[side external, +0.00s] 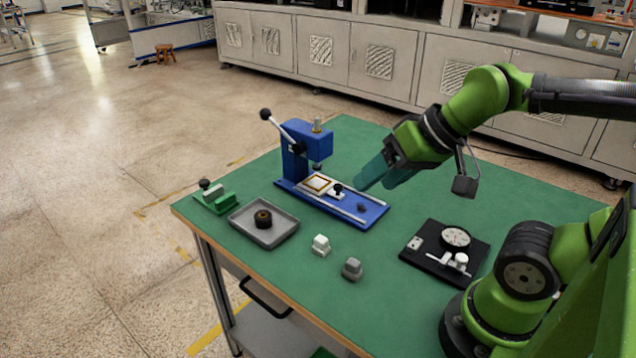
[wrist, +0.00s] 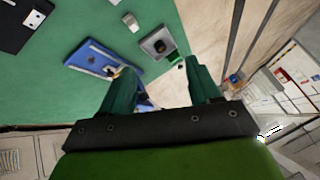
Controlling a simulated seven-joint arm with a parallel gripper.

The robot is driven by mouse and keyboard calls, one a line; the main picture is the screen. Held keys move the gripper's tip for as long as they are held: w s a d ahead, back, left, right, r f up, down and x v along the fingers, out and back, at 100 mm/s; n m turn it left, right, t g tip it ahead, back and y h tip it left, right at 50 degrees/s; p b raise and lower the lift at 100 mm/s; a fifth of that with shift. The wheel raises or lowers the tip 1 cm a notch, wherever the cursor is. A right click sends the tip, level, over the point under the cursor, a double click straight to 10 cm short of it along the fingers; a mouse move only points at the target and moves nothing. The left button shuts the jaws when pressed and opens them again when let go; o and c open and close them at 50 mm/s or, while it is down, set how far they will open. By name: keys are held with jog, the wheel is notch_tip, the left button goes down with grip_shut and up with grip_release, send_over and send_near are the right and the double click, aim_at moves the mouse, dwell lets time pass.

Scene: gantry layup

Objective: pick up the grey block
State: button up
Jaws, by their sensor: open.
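The grey block (side external: 352,269) stands on the green table near its front edge, in the side external view. It has a wider base and a narrower top. A similar white block (side external: 320,245) stands just behind it to the left; it also shows near the top of the wrist view (wrist: 131,22). My gripper (side external: 372,175) is open and empty, with its teal fingers raised above the table near the blue press, behind and above the grey block. The two fingers (wrist: 163,78) are spread apart in the wrist view. A small pale shape at that view's top edge is too cut off to identify surely.
A blue press (side external: 292,165) with a lever stands behind the blocks. A grey tray (side external: 245,229) holding a dark ring (side external: 263,219) lies left. A green clamp (side external: 226,203) stands at the left corner. A black plate (side external: 415,262) with a dial lies right. Table around the grey block is clear.

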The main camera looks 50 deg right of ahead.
jog(key=n+g+h, duration=0.2)
jog(key=n+g, duration=0.3)
jog(key=g, duration=0.2)
send_over(355, 263)
notch_tip(355, 263, down, 7)
notch_tip(355, 263, down, 10)
jog(key=shift+s+f, duration=0.15)
jog(key=shift+f, duration=0.1)
jog(key=shift+d+f, duration=0.1)
jog(key=shift+f, duration=3)
jog(key=c, duration=1.1)
notch_tip(355, 263, up, 10)
jog(key=shift+r, duration=0.1)
